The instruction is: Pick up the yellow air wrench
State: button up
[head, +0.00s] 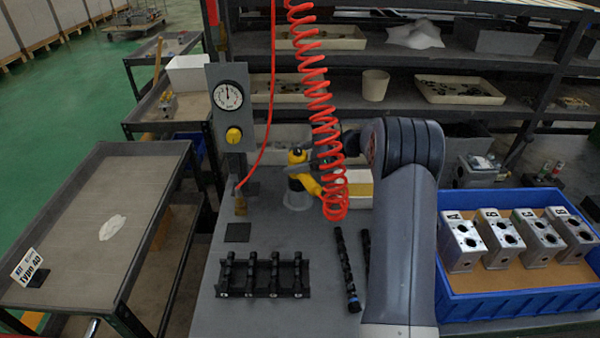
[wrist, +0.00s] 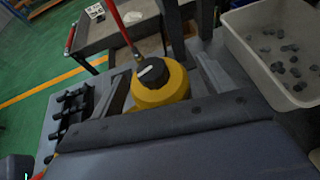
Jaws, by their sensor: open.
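The yellow air wrench (head: 297,158) stands in a grey holder (head: 297,200) near the middle of the bench in the head view, with the coiled red hose beside it. My gripper (head: 312,160) is at the wrench's upper part, reaching in from the right. In the wrist view, the wrench's round yellow body (wrist: 160,86) with its black cap and red hose lies between the two fingers of my gripper (wrist: 165,82). The fingers are open, with a finger on either side. Contact cannot be made out. The lower part of the wrench is hidden in the wrist view.
A black rack (head: 262,277) and dark rods (head: 346,270) lie on the bench front. A blue crate (head: 520,304) with several metal valve blocks (head: 503,240) is at right. A gauge post (head: 228,105) stands left of the wrench. A tray of small parts (wrist: 285,50) is close by at right.

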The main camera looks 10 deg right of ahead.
jog(key=shift+w+a+f, duration=0.2)
jog(key=shift+a+f, duration=0.15)
jog(key=shift+a, duration=0.25)
jog(key=shift+c, duration=0.2)
jog(key=c, duration=1.2)
jog(key=shift+r, duration=0.2)
jog(key=shift+c, duration=0.7)
jog(key=shift+r, duration=0.1)
